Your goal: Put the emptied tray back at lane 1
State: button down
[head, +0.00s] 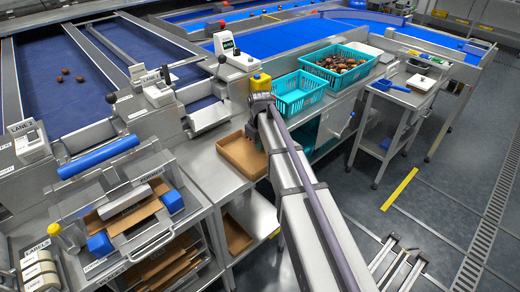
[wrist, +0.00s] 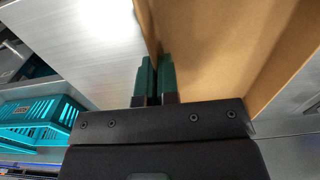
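The emptied tray, a shallow brown cardboard tray (head: 238,160), is at the front of the steel bench in the head view, left of my arm. I cannot tell whether it rests on the bench or hangs just above it. In the wrist view the bare inside of the tray (wrist: 215,45) fills the upper right. My gripper (wrist: 156,62) has its two green fingers close together, one on each side of the tray's thin wall.
A scale-like device (head: 158,90) stands along the lane edge.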

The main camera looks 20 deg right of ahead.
jog(key=shift+f, duration=0.1)
jog(key=c, duration=1.4)
grip_release()
jog(key=shift+o, duration=0.2)
notch_tip(320, 180, up, 13)
jog(key=p, duration=1.2)
jog(key=s+a+m, duration=0.2)
jog(key=s, duration=0.9)
jog(key=s+a+m, duration=0.3)
jog(key=s, duration=0.9)
jog(key=shift+a+f, duration=0.25)
jog(key=shift+f, duration=0.05)
jog(key=shift+s, duration=0.1)
